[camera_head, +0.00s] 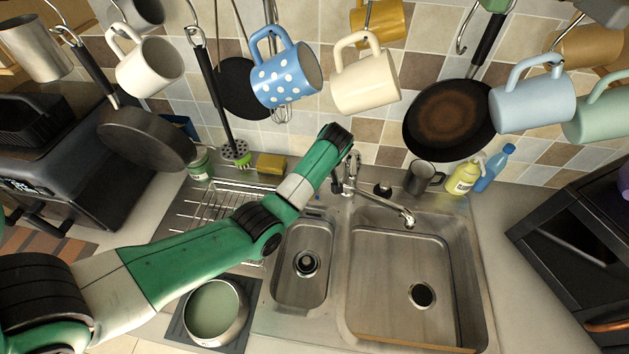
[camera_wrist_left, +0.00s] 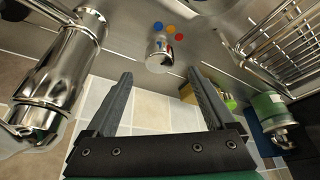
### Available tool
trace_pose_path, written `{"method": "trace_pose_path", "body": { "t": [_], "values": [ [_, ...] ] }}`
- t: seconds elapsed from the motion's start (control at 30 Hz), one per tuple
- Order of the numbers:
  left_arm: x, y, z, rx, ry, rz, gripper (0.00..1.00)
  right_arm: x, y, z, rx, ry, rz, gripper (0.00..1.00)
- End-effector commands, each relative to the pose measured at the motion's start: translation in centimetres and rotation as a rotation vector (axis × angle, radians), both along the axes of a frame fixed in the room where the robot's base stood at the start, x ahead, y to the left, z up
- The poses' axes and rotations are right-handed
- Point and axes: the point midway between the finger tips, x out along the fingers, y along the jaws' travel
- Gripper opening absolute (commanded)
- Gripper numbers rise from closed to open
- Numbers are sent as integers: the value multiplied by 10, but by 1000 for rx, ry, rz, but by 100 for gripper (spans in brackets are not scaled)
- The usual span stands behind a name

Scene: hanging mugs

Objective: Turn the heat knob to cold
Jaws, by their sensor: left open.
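The heat knob (camera_wrist_left: 160,52) is a small metal cylinder with red and blue marks on its side, in the upper middle of the left wrist view. Blue, orange and red dots (camera_wrist_left: 171,31) lie on the steel just beyond it. My left gripper (camera_wrist_left: 159,74) is open and empty; its fingertips point toward the knob from either side, and I cannot tell whether they touch it. My right gripper is not in view.
The chrome faucet (camera_head: 350,185) stands close beside the gripper and is large at left in the wrist view (camera_wrist_left: 62,75). The dish rack (camera_head: 208,210) and sponge (camera_head: 271,163) are left of it. Mugs, including a polka-dot one (camera_head: 285,75), and pans hang above.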

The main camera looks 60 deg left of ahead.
Motion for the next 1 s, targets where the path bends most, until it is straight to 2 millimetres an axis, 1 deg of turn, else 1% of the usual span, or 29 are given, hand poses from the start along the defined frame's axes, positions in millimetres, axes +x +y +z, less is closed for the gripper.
{"method": "trace_pose_path", "body": {
  "t": [0.03, 0.1, 0.2, 0.3, 0.47, 0.67, 0.7, 0.77, 0.9, 0.97, 1.0],
  "values": [
    [-1, 5, -13, -2, 4, 2, 88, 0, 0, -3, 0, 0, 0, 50],
    [-1, 11, -29, -3, 4, 2, 88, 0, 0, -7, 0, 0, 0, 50],
    [-1, 18, -48, -2, 3, 1, 88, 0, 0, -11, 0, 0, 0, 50],
    [0, 25, -62, -1, 1, 2, 88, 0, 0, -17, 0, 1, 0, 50],
    [0, 29, -71, 0, -1, 0, 88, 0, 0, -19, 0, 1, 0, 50],
    [0, 29, -71, 0, -1, 0, 88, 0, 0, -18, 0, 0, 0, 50],
    [0, 29, -71, 0, -1, 0, 87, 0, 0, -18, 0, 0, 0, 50],
    [0, 29, -71, 0, -1, 0, 76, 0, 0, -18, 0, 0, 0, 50],
    [0, 29, -71, 0, -1, 0, 51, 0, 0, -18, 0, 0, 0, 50],
    [0, 29, -71, 0, -1, 0, 40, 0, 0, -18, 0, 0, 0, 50],
    [0, 29, -71, 0, -1, 0, 33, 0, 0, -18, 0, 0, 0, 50]
  ]
}}
